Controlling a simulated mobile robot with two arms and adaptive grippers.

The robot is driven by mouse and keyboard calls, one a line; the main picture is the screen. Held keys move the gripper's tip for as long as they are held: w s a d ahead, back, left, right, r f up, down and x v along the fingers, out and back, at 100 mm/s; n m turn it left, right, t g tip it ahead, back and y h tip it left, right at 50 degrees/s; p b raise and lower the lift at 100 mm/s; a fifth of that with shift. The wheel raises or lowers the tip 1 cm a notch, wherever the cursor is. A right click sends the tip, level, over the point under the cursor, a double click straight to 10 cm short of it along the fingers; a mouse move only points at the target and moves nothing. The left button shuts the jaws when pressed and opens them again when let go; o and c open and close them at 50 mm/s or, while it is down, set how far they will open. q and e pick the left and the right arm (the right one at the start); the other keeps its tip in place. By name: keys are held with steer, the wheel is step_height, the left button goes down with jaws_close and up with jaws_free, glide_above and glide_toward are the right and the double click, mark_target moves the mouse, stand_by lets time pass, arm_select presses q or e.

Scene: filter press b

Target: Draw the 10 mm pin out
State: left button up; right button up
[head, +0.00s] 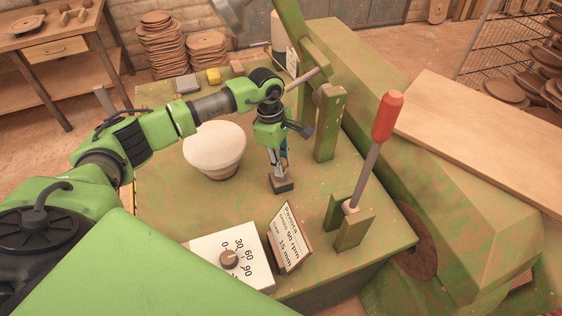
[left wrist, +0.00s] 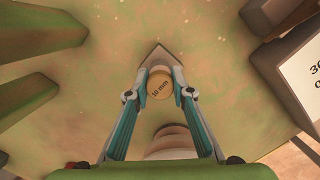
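The 10 mm pin (left wrist: 160,83) shows end-on in the left wrist view, with a round tan top marked "10 mm". It stands upright over a small dark block (head: 283,186) on the green table. My left gripper (head: 276,173) points straight down over the block. In the left wrist view its two fingertips (left wrist: 160,88) lie on either side of the pin's top and appear to touch it. In the head view the fingers mostly hide the pin. How deep the pin sits in the block cannot be seen. My right gripper is not in view.
A white bowl-shaped piece (head: 215,147) stands left of my left gripper. A dial box (head: 232,258) and sign (head: 289,238) stand in front. A red-handled lever (head: 387,118) and green posts (head: 329,122) stand to the right. The table between block and sign is clear.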

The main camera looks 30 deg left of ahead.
mark_target(284, 162)
arm_select(q)
jaws_close()
steer(key=shift+r+p, duration=1.3)
steer(key=shift+r, duration=1.5)
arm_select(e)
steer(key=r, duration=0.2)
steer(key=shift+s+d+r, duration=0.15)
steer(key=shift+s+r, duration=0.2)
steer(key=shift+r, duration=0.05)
arm_select(q)
steer(key=shift+r+p, duration=0.55)
steer(key=shift+r, duration=0.45)
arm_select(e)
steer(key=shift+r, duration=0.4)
